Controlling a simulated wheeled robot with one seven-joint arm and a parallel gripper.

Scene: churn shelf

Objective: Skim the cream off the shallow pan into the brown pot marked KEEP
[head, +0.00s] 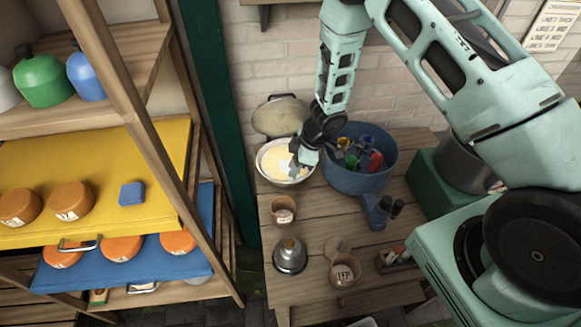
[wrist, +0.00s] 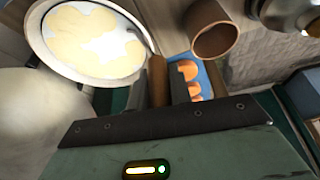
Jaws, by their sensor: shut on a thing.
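The shallow pan (head: 265,172) stands at the back left of the wooden bench. It holds pale yellow cream (head: 278,160) in patches on a whiter surface. The wrist view shows the cream (wrist: 85,30) inside the pan's rim (wrist: 38,52). My gripper (head: 301,152) is over the pan's right side, shut on a brown handle (wrist: 157,78). A thin metal stem runs from it over the pan's rim; the tool's far end is not clear. Two brown pots with pale labels stand nearer, one behind (head: 283,212) and one in front (head: 344,270). I cannot read which says KEEP.
A blue tub (head: 360,180) with coloured items stands right of the pan. A round lid (head: 281,116) leans behind it. A metal vessel (head: 290,257), a flat disc (head: 338,247) and a blue scoop (head: 376,212) are on the bench. A shelf rack (head: 150,130) stands left.

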